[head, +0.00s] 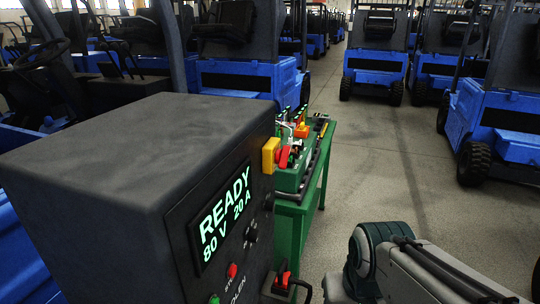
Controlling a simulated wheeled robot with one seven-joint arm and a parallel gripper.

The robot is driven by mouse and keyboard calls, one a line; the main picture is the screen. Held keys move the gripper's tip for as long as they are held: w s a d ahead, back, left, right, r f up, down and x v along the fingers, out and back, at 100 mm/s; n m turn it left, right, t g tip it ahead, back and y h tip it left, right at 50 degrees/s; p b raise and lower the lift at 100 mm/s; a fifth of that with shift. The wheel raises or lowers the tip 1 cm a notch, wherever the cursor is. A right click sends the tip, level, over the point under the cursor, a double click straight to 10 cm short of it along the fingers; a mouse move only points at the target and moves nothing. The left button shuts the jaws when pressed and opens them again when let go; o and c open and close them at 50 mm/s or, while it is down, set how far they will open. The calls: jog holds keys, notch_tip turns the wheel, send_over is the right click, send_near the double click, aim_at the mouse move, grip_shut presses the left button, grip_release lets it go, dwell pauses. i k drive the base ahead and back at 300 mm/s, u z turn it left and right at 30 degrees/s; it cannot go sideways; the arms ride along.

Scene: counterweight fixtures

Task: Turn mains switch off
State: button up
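A dark grey charger cabinet (110,150) fills the left front of the head view. Its lit display (222,215) reads "READY 80 V 20 A". A switch with a yellow plate (269,155) and a red handle (283,157) sticks out near the cabinet's upper right edge. It looks like the mains switch; I see it from the side and cannot tell its position. My arm shows at the lower right, apart from the cabinet. My gripper is not in view.
Below the display are a black knob (251,233), a red button (232,270) and a red-and-black plug (282,280) with a cable. A green bench (292,235) with tools stands behind the switch. Blue forklifts (375,70) stand around. The floor (390,165) at right centre is clear.

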aim_at(281, 158)
jog(key=u, duration=0.45)
jog(key=k, duration=1.15)
jog(key=z, duration=0.4)
jog(key=i, duration=1.5)
jog(key=u, duration=0.5)
